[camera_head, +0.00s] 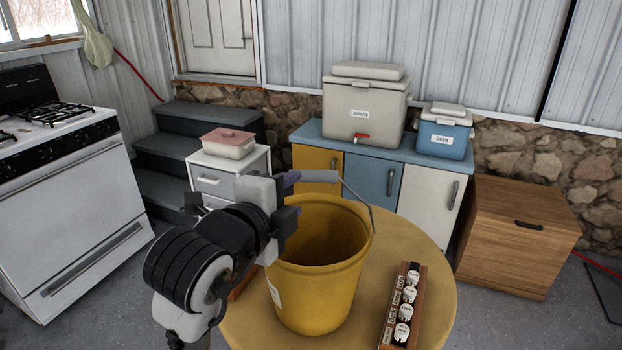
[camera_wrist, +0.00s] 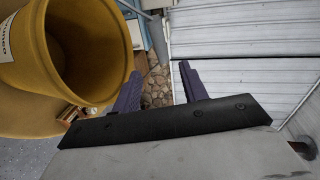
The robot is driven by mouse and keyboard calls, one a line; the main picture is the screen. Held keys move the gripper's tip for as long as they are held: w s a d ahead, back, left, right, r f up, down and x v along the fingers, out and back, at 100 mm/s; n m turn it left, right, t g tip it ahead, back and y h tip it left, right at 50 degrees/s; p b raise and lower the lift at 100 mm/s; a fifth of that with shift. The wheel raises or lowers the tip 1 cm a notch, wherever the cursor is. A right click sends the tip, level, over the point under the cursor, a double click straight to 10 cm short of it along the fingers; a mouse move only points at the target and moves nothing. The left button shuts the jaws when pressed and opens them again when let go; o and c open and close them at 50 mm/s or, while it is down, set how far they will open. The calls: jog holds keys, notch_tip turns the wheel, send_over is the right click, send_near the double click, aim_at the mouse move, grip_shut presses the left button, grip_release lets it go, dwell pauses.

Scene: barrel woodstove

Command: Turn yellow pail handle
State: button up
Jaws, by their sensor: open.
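The yellow pail (camera_head: 322,290) stands upright and open on a round yellow table. Its handle (camera_head: 320,176) has a grey grip raised above the back rim, with wire running down to the rim at right. The handle's left end is hidden behind my gripper. My gripper (camera_head: 291,181) is above the pail's left rim, at the left end of the grip. In the wrist view my gripper (camera_wrist: 158,82) has its two purple fingers apart with nothing seen between them. The pail (camera_wrist: 95,50) fills the left of that view, and I cannot make out the handle there.
The round table (camera_head: 436,290) also bears a wooden rack (camera_head: 398,318) with several white-topped items, right of the pail. Behind are a cabinet (camera_head: 424,190) with two coolers, and a wooden box (camera_head: 520,235). A white stove (camera_head: 70,200) stands at left.

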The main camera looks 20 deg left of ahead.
aim_at(316, 178)
jog(key=p+x, duration=0.3)
jog(key=x, duration=1)
jog(key=shift+w, duration=0.35)
grip_shut()
